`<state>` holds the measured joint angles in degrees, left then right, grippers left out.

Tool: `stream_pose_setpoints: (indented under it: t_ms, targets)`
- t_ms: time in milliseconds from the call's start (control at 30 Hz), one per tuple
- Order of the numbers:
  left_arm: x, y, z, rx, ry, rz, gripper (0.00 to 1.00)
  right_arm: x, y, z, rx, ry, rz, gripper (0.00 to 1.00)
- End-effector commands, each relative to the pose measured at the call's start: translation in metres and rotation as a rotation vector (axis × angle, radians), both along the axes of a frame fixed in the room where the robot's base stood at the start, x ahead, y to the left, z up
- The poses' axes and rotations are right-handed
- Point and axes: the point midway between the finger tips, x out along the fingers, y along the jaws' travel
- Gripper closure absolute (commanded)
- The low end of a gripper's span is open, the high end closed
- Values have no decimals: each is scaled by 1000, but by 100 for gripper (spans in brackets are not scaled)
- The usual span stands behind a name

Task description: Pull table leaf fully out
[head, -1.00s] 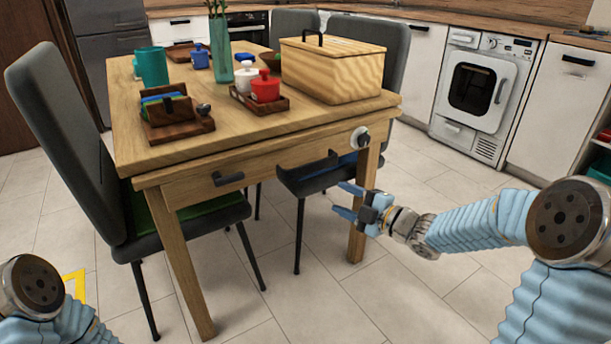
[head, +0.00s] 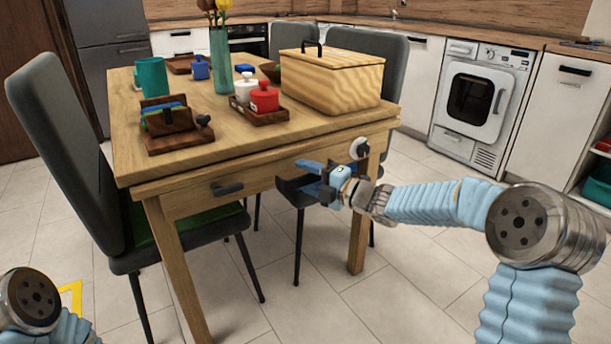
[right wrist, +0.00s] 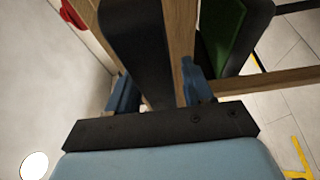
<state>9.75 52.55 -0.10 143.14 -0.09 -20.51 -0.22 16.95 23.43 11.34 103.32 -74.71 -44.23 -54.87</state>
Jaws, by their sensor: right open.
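The wooden table (head: 215,132) stands in the middle of the head view. The leaf (head: 256,176) shows as a wood panel under its near edge, with a dark left handle (head: 227,188) and a dark right handle (head: 284,187). My right gripper (head: 312,178) is open at the right handle, its blue fingers partly covering it. In the right wrist view, a dark shape, perhaps this handle, lies between the two fingers (right wrist: 156,92). I cannot tell whether they touch it. My left gripper is out of view.
A wooden box (head: 330,84), a tray (head: 268,116) with red and white jars, a green vase (head: 221,60) and a teal mug (head: 151,76) stand on the table. Grey chairs (head: 60,150) surround it. The tiled floor (head: 330,315) in front is clear.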

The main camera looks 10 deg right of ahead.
Motion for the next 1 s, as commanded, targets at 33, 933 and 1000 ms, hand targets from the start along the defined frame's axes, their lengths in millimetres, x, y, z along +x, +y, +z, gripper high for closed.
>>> stream_pose_setpoints:
  t_ms: [33, 933, 1000]
  targets:
    - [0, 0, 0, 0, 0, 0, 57, 2, 2, 0, 1, -1, 0, 49]
    - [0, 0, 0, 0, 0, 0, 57, 3, 3, -1, 0, 0, 0, 100]
    - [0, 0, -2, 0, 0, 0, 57, 3, 3, -1, 0, 0, 0, 100]
